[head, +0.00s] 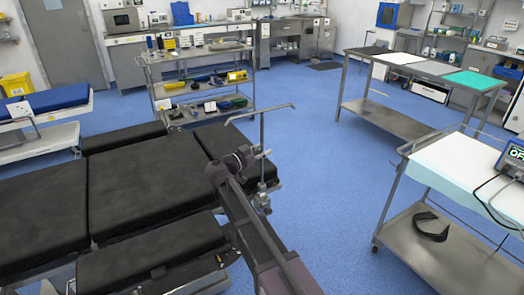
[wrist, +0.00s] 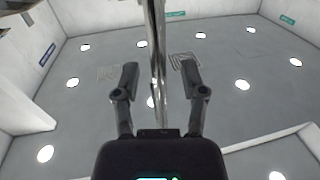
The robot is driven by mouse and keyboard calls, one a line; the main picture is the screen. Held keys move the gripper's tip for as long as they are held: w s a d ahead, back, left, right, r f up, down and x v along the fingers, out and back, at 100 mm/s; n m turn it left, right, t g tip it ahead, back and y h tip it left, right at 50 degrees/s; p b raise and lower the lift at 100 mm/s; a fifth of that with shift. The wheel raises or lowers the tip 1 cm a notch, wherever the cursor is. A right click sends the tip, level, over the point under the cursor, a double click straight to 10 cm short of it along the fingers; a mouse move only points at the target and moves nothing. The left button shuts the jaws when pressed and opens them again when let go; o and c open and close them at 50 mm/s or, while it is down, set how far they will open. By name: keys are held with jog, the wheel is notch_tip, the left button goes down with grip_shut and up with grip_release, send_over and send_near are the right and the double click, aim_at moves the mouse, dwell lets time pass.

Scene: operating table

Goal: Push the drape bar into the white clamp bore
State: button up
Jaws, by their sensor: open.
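The drape bar (head: 262,130) is a thin metal post with a long crosspiece at its top. It stands upright at the right edge of the black operating table. In the wrist view the shiny bar (wrist: 158,50) runs down between my two fingers, with gaps visible on both sides. My gripper (wrist: 158,78) is open around it. In the head view my gripper (head: 258,157) is at the post, below the crosspiece. A small metallic clamp (head: 262,198) is at the post's lower end by the table edge. I cannot make out its bore or any white colour.
The operating table (head: 140,180) has black pads and lies left of my arm. An instrument cart (head: 200,103) stands behind it. A white-topped trolley (head: 455,165) with a monitor is at the right. Blue floor (head: 325,180) between them is clear.

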jog(key=shift+a, duration=0.1)
jog(key=v, duration=1.2)
dwell(0.8)
jog(key=s+d+f+n+g+y, duration=0.2)
jog(key=d+f+g, duration=0.25)
jog(key=d, duration=0.55)
jog(key=s+d+f+n+g+y, duration=0.1)
jog(key=s+d+f+g, duration=0.15)
jog(key=d+f, duration=0.55)
jog(key=s+d+f+n+g+y, duration=0.3)
jog(key=s+d+y, duration=0.2)
jog(key=s+d, duration=0.2)
jog(key=s+d+f+n+g+y, duration=0.3)
jog(key=s+d+y, duration=0.2)
jog(key=s+d, duration=0.15)
notch_tip(320, 180, up, 16)
jog(key=p, duration=1.6)
jog(key=shift+w+r, duration=0.15)
jog(key=shift+w, duration=0.15)
